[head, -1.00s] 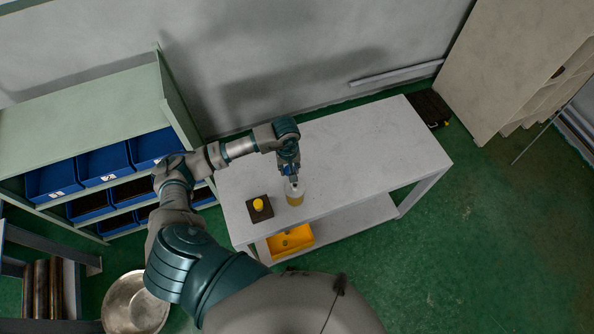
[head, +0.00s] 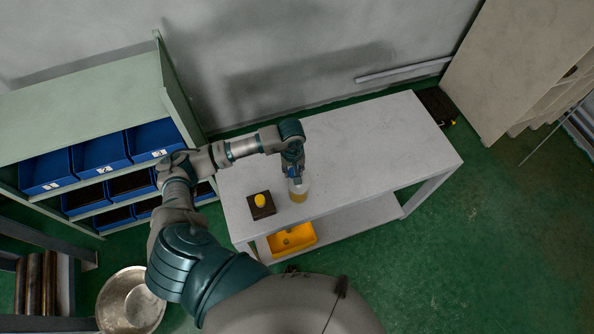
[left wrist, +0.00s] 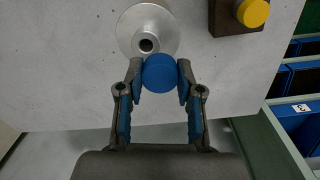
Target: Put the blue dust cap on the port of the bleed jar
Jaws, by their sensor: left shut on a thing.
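The blue dust cap (left wrist: 160,73) is pinched between the two fingertips of my left gripper (left wrist: 160,82) in the left wrist view. The bleed jar (left wrist: 130,30) shows there as a round pale metal top with a dark-holed port (left wrist: 147,45). The cap appears just below the port in the picture, off its centre; the height between them cannot be told. In the head view the jar (head: 299,194) is a yellowish clear vessel upright on the table. My left gripper (head: 296,178) is right over its top and hides part of it. My right gripper is not in view.
A dark block with a yellow knob (head: 260,201) stands on the table (head: 375,150), left of the jar. A yellow tray (head: 292,239) sits on the lower shelf. Blue bins (head: 100,155) fill the rack at left. The table's right half is clear.

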